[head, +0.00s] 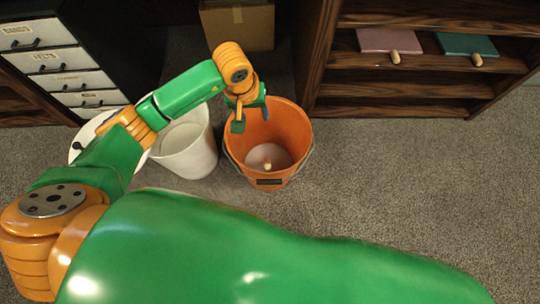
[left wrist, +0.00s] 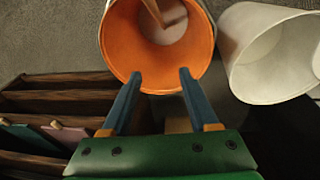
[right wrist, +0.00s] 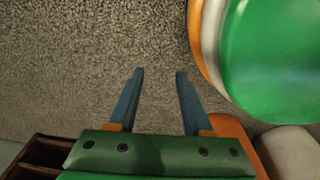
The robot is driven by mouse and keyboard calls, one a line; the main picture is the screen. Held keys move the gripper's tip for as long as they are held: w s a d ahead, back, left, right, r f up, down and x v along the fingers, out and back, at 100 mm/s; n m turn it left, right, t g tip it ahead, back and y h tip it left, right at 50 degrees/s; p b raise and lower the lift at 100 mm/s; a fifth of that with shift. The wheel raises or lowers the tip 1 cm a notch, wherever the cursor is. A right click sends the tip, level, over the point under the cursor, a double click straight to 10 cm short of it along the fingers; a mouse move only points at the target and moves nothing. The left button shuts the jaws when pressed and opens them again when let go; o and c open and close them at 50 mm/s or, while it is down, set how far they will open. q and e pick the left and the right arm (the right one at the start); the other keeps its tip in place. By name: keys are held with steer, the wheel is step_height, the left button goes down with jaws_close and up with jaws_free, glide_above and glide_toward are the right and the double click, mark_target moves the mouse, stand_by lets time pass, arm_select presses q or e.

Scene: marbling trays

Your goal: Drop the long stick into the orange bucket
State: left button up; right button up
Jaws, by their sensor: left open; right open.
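The orange bucket (head: 296,128) stands on the carpet in the middle of the head view. A light brown stick (head: 267,165) is inside it, seen nearly end-on near the bottom. The left wrist view shows the stick (left wrist: 165,15) as a longer, slightly blurred piece inside the bucket (left wrist: 125,40). My left gripper (head: 252,121) is above the bucket's left rim, open and empty, with its fingers pointing at the opening in the left wrist view (left wrist: 158,75). My right gripper (right wrist: 158,72) is open and empty over bare carpet.
A white bucket (head: 204,149) stands just left of the orange one. A dark wooden shelf (head: 400,110) at the back right holds a pink board (head: 388,40) and a teal board (head: 465,45). A cardboard box (head: 238,26) is at the back. The carpet on the right is clear.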

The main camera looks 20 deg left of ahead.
arm_select(q)
steer(key=r, duration=0.3)
steer(key=s+r+p, duration=0.1)
steer(key=r, duration=0.1)
steer(key=shift+s+a+r, duration=0.1)
steer(key=shift+a+r, duration=0.05)
steer(key=shift+r, duration=0.25)
